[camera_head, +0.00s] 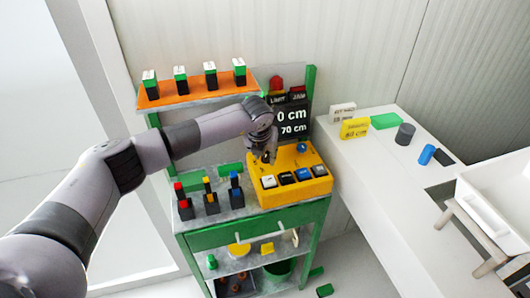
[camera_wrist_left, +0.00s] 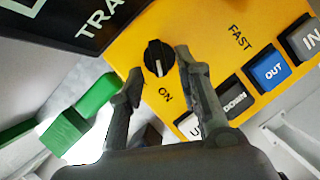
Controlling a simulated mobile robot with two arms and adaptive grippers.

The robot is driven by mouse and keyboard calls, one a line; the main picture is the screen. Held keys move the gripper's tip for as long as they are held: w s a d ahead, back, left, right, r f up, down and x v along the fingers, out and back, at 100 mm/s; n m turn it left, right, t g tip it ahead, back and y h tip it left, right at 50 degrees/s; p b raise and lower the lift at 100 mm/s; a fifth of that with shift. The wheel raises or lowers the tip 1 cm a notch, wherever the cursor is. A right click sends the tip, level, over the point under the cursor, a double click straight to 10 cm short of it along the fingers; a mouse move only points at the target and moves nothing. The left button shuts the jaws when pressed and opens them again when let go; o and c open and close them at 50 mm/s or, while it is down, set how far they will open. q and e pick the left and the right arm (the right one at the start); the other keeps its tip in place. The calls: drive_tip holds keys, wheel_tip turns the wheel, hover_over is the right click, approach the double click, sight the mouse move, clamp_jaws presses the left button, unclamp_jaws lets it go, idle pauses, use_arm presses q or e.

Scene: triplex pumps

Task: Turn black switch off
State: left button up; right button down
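The black switch (camera_wrist_left: 157,58) is a round black knob with a white pointer line on the yellow control box (camera_wrist_left: 205,35). The word ON is printed below it in the left wrist view. My left gripper (camera_wrist_left: 157,65) is open, with one finger on each side of the knob; I cannot tell whether either finger touches it. In the head view my left gripper (camera_head: 265,157) is over the back left of the yellow box (camera_head: 318,188) and hides the knob. My right gripper is not in view.
Square buttons (camera_head: 286,178) line the box's front, and a blue knob (camera_head: 302,147) sits behind them. A black display (camera_head: 292,120) stands behind the box. Coloured switches (camera_head: 210,203) stand to its left. A white table (camera_head: 395,200) lies to the right.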

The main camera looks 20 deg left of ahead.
use_arm(q)
drive_tip(key=shift+w+f, duration=0.1)
drive_tip(key=shift+f, duration=0.25)
drive_tip(key=shift+c, duration=0.2)
clamp_jaws()
